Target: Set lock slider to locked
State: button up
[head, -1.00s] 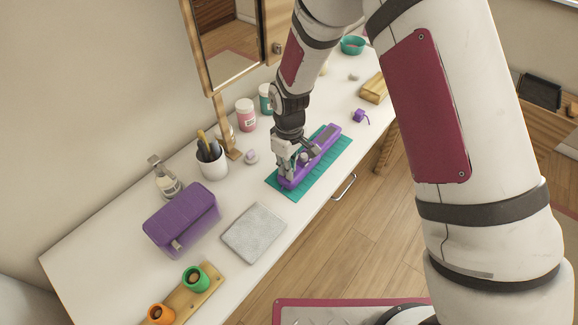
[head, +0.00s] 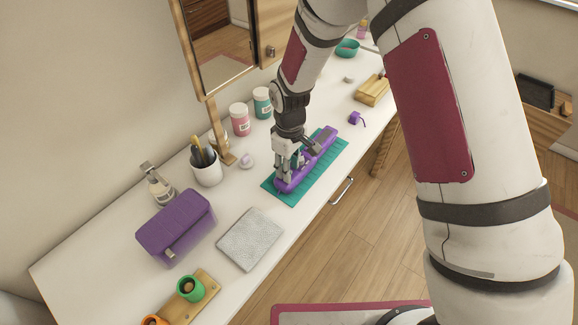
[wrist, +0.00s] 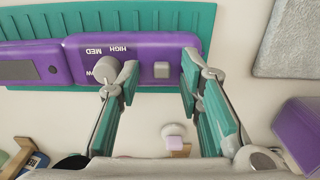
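The purple device (head: 319,148) lies on a teal ribbed mat (head: 334,157) on the white counter. In the wrist view its case (wrist: 82,44) has a grey round knob (wrist: 106,68) by HIGH, MED and partly hidden lettering. A small grey square slider (wrist: 161,70) sits to the right of the knob. No lock marking is readable. My gripper (wrist: 160,82) is open, with one teal-padded finger on each side of the slider and visible gaps to it. The left finger is close beside the knob. In the head view, my gripper (head: 288,170) is low over the device's near end.
A grey square mat (head: 250,240) and a purple box (head: 177,226) are nearer on the counter. A cup of utensils (head: 206,168), a pink-labelled jar (head: 240,120) and a small whitish item (head: 246,160) stand left of the device. The counter's front edge is close on the right.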

jog(key=shift+r, duration=0.1)
notch_tip(320, 180, up, 12)
dwell(0.5)
dwell(0.4)
